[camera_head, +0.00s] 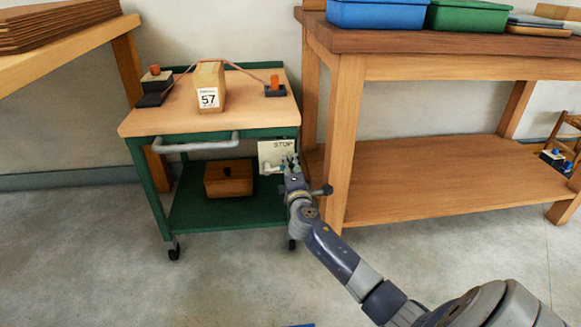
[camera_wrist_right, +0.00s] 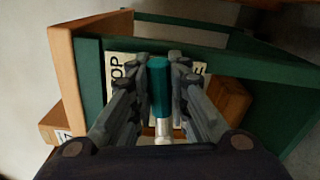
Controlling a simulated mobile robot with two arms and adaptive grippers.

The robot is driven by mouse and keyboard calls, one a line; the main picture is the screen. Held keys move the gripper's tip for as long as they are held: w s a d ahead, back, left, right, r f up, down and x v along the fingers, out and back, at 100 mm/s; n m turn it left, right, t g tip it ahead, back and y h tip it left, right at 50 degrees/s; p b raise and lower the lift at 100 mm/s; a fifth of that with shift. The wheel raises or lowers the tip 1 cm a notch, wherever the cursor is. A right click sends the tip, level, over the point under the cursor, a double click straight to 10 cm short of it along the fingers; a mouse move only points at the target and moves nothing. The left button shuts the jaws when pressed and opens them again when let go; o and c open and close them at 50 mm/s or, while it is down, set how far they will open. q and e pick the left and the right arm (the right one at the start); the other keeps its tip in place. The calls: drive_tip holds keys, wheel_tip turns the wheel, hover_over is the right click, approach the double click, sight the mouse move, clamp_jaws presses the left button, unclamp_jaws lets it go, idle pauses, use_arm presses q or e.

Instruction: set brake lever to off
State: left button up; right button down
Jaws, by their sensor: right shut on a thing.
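The brake lever shows in the right wrist view as a teal grip (camera_wrist_right: 159,88) on a pale metal shaft (camera_wrist_right: 163,130). My right gripper (camera_wrist_right: 160,78) is shut on the grip, with one finger on each side. In the head view my right gripper (camera_head: 288,166) is at the right side of the green cart (camera_head: 152,190), in front of a cream plate (camera_head: 270,150) marked STOP. The gripper hides part of the plate and most of the lever there. In the wrist view the plate (camera_wrist_right: 115,74) is partly covered by the fingers. My left gripper is not in view.
The cart's wooden top (camera_head: 150,120) carries a block marked 57 (camera_head: 209,88). A wooden box (camera_head: 228,178) sits on its lower shelf. A workbench (camera_head: 400,68) with a low shelf stands close on the right. Bare floor (camera_head: 150,290) lies in front.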

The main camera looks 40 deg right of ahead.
drive_tip(key=shift+f+m, duration=0.25)
drive_tip(key=shift+m, duration=0.05)
drive_tip(key=c, duration=1.5)
unclamp_jaws()
drive_tip(key=shift+s, duration=0.1)
drive_tip(key=v, duration=1.2)
drive_tip(key=shift+d, duration=0.1)
